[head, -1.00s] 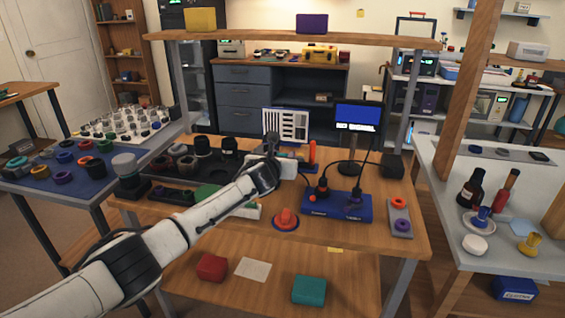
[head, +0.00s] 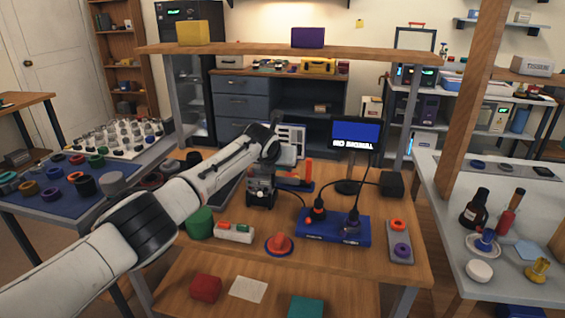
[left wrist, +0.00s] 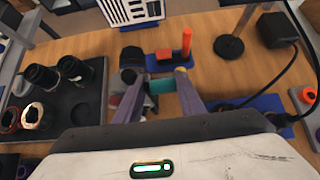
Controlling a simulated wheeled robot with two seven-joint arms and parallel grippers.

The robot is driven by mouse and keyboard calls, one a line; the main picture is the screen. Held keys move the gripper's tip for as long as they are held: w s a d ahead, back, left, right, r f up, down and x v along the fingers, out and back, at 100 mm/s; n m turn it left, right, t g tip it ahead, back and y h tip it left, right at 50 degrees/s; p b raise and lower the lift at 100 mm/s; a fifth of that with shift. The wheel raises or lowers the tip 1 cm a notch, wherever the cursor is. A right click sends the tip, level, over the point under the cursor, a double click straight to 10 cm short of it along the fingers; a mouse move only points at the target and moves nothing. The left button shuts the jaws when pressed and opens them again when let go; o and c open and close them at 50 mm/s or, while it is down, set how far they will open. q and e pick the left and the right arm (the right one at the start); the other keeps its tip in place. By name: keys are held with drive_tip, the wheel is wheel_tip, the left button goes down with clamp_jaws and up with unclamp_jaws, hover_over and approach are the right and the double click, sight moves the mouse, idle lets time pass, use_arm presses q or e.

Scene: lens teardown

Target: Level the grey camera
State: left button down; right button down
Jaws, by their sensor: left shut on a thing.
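The grey camera (head: 261,190) is a small dark grey and black body standing on the workbench, partly under my left gripper (head: 274,163). I cannot tell from here whether it sits level. In the left wrist view the fingers of my left gripper (left wrist: 160,88) point down over the bench and are shut on a small teal piece (left wrist: 161,86). Dark parts beside the left finger seem to belong to the camera; the hand hides much of the rest. My right gripper is not in view.
An orange post (head: 308,170) on a blue base stands just behind. To the right are a blue box (head: 334,229) with cables and a monitor (head: 355,134). In front are a red dome (head: 279,243) and a white block (head: 234,232). A dark lens tray (left wrist: 70,110) lies left.

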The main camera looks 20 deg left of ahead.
use_arm(q)
drive_tip(key=shift+w+d+r, duration=0.25)
drive_tip(key=shift+w+d, duration=0.1)
drive_tip(key=shift+d, duration=0.2)
drive_tip(key=c, duration=1.3)
unclamp_jaws()
drive_tip(key=shift+f, duration=0.1)
drive_tip(key=shift+c, duration=0.2)
drive_tip(key=shift+a+f, duration=0.1)
drive_tip(key=shift+a, duration=0.15)
drive_tip(key=shift+s, duration=0.15)
drive_tip(key=shift+s+r+p, duration=0.35)
drive_tip(key=shift+r+p, duration=0.1)
drive_tip(key=shift+r, duration=0.05)
drive_tip(key=v, duration=0.9)
